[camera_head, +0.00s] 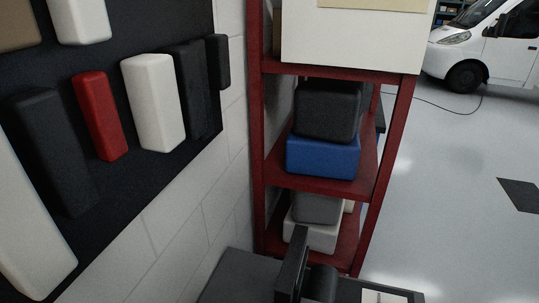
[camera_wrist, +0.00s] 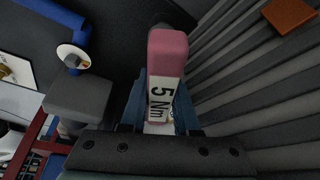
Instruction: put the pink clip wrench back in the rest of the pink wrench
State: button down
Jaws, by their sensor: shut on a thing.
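The pink clip wrench (camera_wrist: 168,49) shows in the wrist view as a pink block with a white label reading "5 Nm". My gripper (camera_wrist: 162,85) is shut on it, with one blue finger at each side of the labelled part. The pink end points away from the gripper. The lower part of the wrench is hidden between the fingers and the gripper body. I cannot pick out the rest of the pink wrench in either view. Neither my gripper nor the wrench can be made out in the head view.
In the wrist view a grey block (camera_wrist: 78,104) stands left of the gripper, and a ribbed grey surface (camera_wrist: 245,80) lies at right. In the head view a red shelf (camera_head: 388,140) holds several boxes. A dark wall panel (camera_head: 150,40) is at left; open floor (camera_head: 460,190) is at right.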

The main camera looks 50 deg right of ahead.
jog(key=shift+f+b, duration=0.75)
jog(key=shift+f, duration=0.3)
jog(key=c, duration=0.6)
grip_release()
jog(key=shift+f, duration=0.1)
jog(key=shift+s+a+r, duration=0.1)
jog(key=shift+a+r, duration=0.1)
jog(key=shift+r, duration=0.45)
jog(key=v, duration=0.4)
jog(key=b+v, duration=0.1)
jog(key=v, duration=0.6)
jog(key=shift+s+d+r+b, duration=0.1)
jog(key=shift+s+r+b, duration=0.2)
jog(key=shift+s, duration=0.05)
